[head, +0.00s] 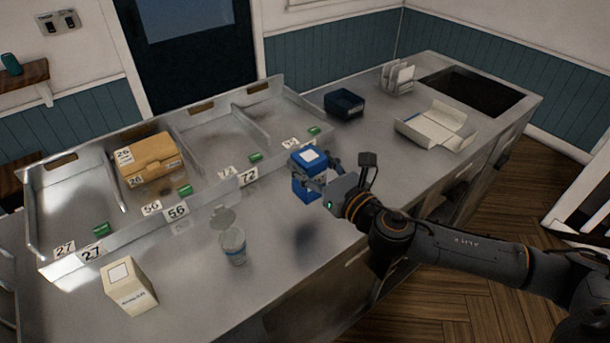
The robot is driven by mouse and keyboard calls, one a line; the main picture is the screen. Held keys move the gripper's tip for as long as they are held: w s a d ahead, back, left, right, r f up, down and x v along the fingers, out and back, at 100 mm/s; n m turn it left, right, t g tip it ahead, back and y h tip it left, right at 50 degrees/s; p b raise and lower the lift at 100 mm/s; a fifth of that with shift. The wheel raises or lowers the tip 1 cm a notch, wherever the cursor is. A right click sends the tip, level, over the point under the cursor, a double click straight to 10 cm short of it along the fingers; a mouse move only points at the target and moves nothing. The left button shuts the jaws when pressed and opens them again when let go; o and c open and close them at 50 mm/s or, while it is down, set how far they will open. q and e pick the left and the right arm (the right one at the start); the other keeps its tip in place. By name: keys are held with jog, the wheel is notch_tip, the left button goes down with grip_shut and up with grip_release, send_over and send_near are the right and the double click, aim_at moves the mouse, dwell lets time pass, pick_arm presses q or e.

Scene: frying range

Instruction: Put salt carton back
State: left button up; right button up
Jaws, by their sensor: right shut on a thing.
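My right gripper (322,179) is shut on a blue carton (304,186) with a white label patch on top. It holds the carton upright in front of the rack's right half. A dark shadow on the counter suggests that the carton is above the surface. A cream carton (129,286) with small print too blurred to read stands on the counter at front left. The grey rack (60,211) has several compartments with number tags. A brown box (150,159) marked 26 sits in one; the others look empty. My left gripper is not in view.
An open-lidded tub (233,245) stands on the counter (201,301) in front of the rack. A dark blue bin (344,104), a white holder (398,79) and an open white box (437,128) stand farther right. The counter's front middle is clear.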

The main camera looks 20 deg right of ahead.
jog(key=w+f, duration=0.3)
jog(key=shift+f, duration=0.3)
jog(key=shift+f+b, duration=0.3)
jog(key=shift+f, duration=1.3)
jog(key=shift+f, duration=0.1)
jog(key=o, duration=1.2)
jog(key=shift+f, duration=0.1)
jog(key=shift+o, duration=0.2)
jog(key=shift+s, duration=0.1)
jog(key=b+v, duration=0.3)
jog(key=v, duration=0.7)
jog(key=shift+s+d, duration=0.2)
jog(key=shift+s+d+b, duration=0.15)
jog(key=shift+s+b, duration=0.25)
jog(key=shift+s, duration=0.2)
